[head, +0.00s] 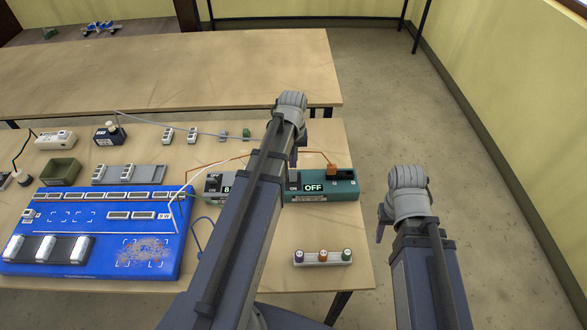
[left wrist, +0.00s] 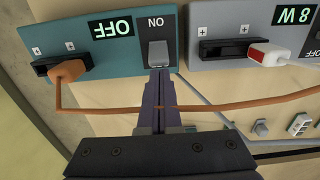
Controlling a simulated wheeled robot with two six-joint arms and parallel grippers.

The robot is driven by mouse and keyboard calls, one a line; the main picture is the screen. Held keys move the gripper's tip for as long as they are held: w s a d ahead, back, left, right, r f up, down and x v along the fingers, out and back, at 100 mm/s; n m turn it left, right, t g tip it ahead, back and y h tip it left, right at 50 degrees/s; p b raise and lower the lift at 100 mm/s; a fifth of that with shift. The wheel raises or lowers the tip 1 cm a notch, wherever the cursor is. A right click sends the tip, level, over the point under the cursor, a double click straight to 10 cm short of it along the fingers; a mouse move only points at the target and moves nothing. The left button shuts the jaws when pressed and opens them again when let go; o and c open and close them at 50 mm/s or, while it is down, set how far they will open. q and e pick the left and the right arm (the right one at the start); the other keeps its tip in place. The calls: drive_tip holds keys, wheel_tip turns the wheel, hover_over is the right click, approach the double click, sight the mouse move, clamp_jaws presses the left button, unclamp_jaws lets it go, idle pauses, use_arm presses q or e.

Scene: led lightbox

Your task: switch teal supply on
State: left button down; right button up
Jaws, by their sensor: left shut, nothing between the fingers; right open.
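The teal supply (head: 345,188) stands near the right end of the table, partly hidden by my left arm. Its display (head: 313,187) reads OFF. In the left wrist view the supply (left wrist: 125,58) appears upside down, with a grey switch (left wrist: 158,52) beside the label ON. My left gripper (left wrist: 160,75) is shut and empty, its fingertips right at the switch's near edge; whether they touch is unclear. In the head view the left gripper (head: 293,158) hangs over the supply. My right gripper (head: 381,226) is open and empty, right of the table.
An orange plug (left wrist: 68,70) sits in the teal supply, its cable crossing near my left fingers. A grey supply (left wrist: 230,28) reading 8 W stands beside it. A blue board (head: 105,205) lies left; a strip with three knobs (head: 322,258) is in front.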

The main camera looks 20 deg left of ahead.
use_arm(q)
drive_tip(key=shift+s+d, duration=0.25)
drive_tip(key=shift+s, duration=0.2)
drive_tip(key=shift+s+d, duration=0.2)
drive_tip(key=shift+s, duration=0.25)
drive_tip(key=shift+w, duration=0.15)
drive_tip(key=shift+w+a, duration=0.3)
drive_tip(key=shift+w, duration=0.2)
drive_tip(key=shift+r, duration=0.1)
wheel_tip(320, 180, up, 7)
drive_tip(key=p, duration=0.7)
